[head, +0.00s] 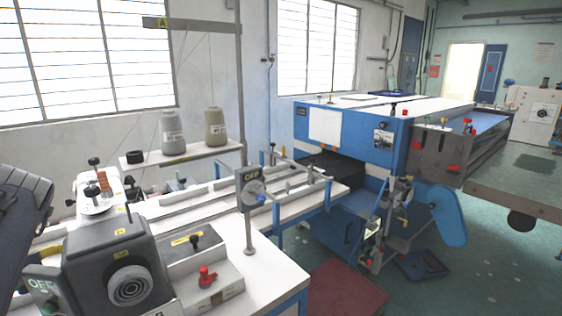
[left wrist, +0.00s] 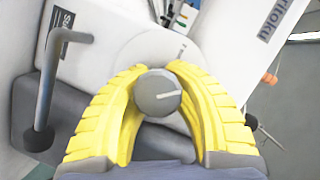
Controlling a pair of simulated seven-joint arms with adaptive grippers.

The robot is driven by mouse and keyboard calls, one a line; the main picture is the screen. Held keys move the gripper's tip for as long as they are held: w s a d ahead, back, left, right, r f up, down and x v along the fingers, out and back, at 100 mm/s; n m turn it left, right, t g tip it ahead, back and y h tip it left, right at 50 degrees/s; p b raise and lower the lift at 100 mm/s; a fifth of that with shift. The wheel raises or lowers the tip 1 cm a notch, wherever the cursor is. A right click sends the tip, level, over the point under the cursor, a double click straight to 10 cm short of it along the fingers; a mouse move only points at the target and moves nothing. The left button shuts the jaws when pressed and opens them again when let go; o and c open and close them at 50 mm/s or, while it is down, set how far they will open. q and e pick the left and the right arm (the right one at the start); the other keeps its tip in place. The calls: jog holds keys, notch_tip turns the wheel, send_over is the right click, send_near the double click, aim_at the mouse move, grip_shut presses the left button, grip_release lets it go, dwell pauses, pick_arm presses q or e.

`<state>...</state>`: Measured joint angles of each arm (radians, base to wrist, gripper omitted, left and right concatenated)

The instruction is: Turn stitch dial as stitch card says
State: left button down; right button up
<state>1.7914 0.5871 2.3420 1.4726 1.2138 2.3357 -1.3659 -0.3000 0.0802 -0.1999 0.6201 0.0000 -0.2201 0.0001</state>
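In the left wrist view a round grey knob (left wrist: 158,92) with a white pointer line sits before a pale disc (left wrist: 150,47) with a short mark; it looks like the stitch dial. Its pointer line slants slightly up to the right. My left gripper (left wrist: 158,70) has its yellow fingers around the knob, apparently touching both sides. In the head view my left arm enters at the left edge, and a yellow finger part (head: 50,250) shows behind the grey machine (head: 115,262); the dial is hidden there. I cannot identify the stitch card. My right gripper is not in view.
A bent grey lever (left wrist: 45,95) stands left of the fingers. Floor is open at far right.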

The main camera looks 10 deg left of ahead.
pick_arm(q)
jog(key=shift+s+a+r, duration=0.1)
jog(key=shift+s+a, duration=0.05)
jog(key=shift+a, duration=0.2)
jog(key=shift+m+t+y, duration=0.3)
jog(key=shift+m+t, duration=0.2)
jog(key=shift+m, duration=0.5)
jog(key=shift+m, duration=0.4)
jog(key=shift+m+t, duration=0.5)
jog(key=shift+m, duration=0.3)
jog(key=shift+m+t, duration=0.3)
jog(key=shift+m, duration=0.4)
jog(key=c, duration=1.5)
grip_release()
jog(key=shift+s, duration=0.25)
jog(key=shift+o, duration=0.9)
jog(key=shift+w+d+h, duration=0.15)
jog(key=shift+h, duration=0.25)
